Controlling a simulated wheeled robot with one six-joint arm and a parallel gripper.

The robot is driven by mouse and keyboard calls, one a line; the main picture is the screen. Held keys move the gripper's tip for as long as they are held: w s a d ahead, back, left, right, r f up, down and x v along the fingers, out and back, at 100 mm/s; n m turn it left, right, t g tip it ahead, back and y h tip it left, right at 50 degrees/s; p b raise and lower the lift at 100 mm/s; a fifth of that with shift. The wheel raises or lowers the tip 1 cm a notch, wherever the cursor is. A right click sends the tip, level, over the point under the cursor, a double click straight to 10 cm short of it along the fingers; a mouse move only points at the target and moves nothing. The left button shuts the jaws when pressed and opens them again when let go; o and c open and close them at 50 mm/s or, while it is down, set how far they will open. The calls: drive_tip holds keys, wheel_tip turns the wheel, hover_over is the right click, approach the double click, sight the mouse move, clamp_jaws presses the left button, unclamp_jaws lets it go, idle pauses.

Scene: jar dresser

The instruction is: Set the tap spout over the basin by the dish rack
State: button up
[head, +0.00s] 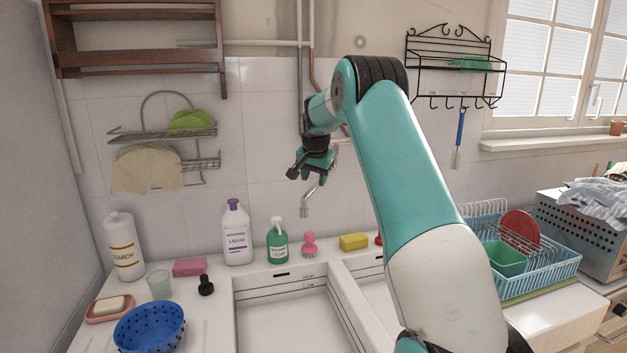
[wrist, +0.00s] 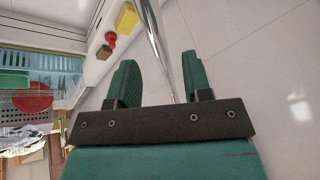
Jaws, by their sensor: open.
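The chrome tap spout (head: 307,203) hangs from the wall, its bent end in line with the left basin (head: 290,325) in the head view. The right basin (head: 375,295), by the blue dish rack (head: 545,268), is partly hidden by my arm. My gripper (head: 300,172) is up by the tap, in front of the wall. In the wrist view my gripper (wrist: 158,75) is open, and the spout (wrist: 156,45) runs between its two green fingers, with gaps seen on both sides. The spout's upper part is hidden behind my gripper in the head view.
A purple-capped bottle (head: 237,235), a green bottle (head: 278,242), a pink brush (head: 309,245) and a yellow sponge (head: 354,241) stand along the back ledge. A blue bowl (head: 150,328) sits at the left. A wall rack (head: 455,68) hangs at the upper right.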

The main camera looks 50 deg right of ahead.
sight(314, 186)
drive_tip(key=shift+p+x, duration=0.4)
drive_tip(key=shift+x, duration=1.4)
